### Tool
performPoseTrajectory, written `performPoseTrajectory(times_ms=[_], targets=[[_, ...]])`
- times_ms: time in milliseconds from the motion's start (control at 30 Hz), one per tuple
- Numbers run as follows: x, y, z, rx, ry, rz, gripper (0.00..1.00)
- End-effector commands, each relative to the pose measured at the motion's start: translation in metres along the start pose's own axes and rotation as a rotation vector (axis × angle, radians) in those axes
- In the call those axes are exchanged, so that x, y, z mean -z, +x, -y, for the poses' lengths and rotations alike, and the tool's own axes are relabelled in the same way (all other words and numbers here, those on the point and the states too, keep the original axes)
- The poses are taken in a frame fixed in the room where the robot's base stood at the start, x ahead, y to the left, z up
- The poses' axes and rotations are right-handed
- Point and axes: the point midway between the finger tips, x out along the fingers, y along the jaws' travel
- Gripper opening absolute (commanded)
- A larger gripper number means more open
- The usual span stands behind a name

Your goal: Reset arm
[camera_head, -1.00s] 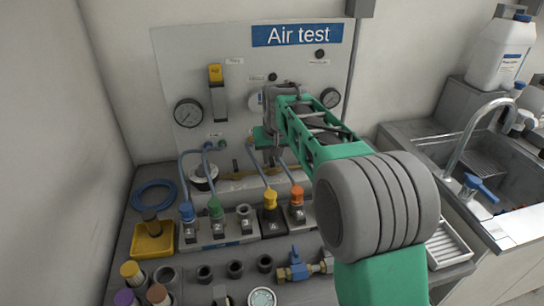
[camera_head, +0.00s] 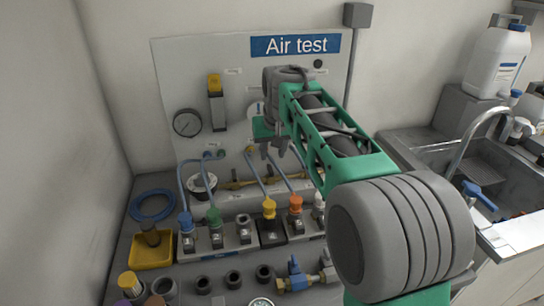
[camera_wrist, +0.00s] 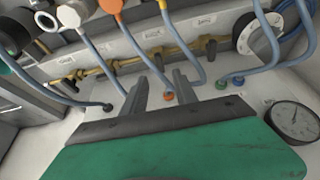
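My gripper (camera_head: 276,149) is at the end of my green and grey arm, in front of the white Air test panel (camera_head: 235,60). In the wrist view, its two grey fingers (camera_wrist: 160,88) stand apart with a gap between them and nothing held. Blue hoses run behind and beside the fingers. An orange fitting (camera_wrist: 169,97) on the panel shows between the fingertips and the palm; I cannot tell how far it is from them. My arm hides part of the panel's right side.
Below stand coloured hose plugs, such as a yellow one (camera_head: 269,208) and an orange one (camera_head: 295,203). A yellow tray (camera_head: 152,256) and a coiled blue hose (camera_head: 152,200) lie left. A sink with a tap (camera_head: 470,140) and a white jug (camera_head: 497,62) are right.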

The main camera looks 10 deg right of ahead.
Motion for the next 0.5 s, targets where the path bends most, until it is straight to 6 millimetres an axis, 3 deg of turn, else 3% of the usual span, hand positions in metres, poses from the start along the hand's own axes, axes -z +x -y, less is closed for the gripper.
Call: performPoseTrajectory(times_ms=[267, 367, 500], targets=[[-0.008, -0.008, 0.000, 0.000, -0.001, 0.003, 0.35], [-0.038, -0.027, -0.001, 0.001, -0.004, 0.017, 0.35], [-0.111, -0.053, -0.003, 0.002, -0.012, 0.046, 0.35]])
